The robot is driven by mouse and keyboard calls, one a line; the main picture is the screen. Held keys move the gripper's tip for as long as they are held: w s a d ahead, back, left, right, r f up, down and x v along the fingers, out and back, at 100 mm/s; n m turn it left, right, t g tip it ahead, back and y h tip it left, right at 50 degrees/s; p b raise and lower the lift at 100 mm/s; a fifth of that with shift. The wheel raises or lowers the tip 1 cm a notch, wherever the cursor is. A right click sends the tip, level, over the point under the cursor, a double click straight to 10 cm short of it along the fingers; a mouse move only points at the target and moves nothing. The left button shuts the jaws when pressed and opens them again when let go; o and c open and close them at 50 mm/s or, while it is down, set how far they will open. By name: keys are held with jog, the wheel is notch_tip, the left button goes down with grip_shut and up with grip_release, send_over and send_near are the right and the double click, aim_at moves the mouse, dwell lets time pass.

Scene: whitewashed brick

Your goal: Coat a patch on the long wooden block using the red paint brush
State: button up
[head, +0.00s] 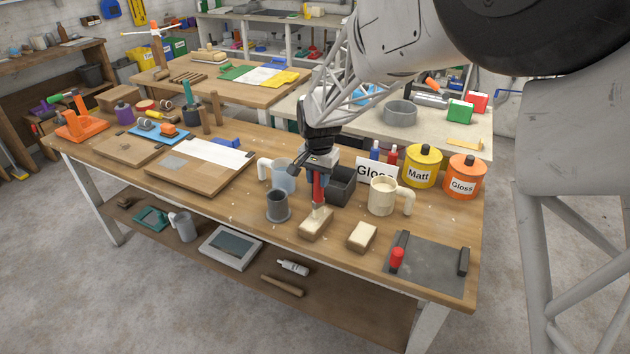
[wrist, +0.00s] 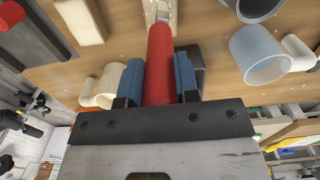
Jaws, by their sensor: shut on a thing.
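My gripper (head: 318,180) is shut on the red paint brush (head: 317,192), which points down. In the wrist view its red handle (wrist: 159,65) sits between my two blue finger pads. The brush's pale lower end is at the top of the long wooden block (head: 313,229), a pale block lying on the bench; I cannot tell if the bristles touch it. Part of that block shows at the wrist view's top edge (wrist: 173,14). A shorter pale block (head: 362,236) lies to its right and shows in the wrist view (wrist: 80,20). No painted patch can be made out.
Close around the brush are a grey cup (head: 277,206), a pale blue mug (head: 283,176), a dark open box (head: 342,187) and a cream mug (head: 382,197). Yellow Matt (head: 421,168) and orange Gloss (head: 464,178) tins stand behind. A grey plate (head: 430,268) holds a red-topped item (head: 397,259) at front right.

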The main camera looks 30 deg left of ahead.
jog(key=shift+w, duration=2.35)
notch_tip(320, 180, up, 8)
jog(key=shift+d, duration=0.2)
jog(key=shift+s+f, duration=0.1)
jog(key=shift+f, duration=3.5)
jog(key=shift+s, duration=3.75)
jog(key=shift+w, duration=3.85)
notch_tip(320, 180, up, 7)
jog(key=shift+r, duration=0.1)
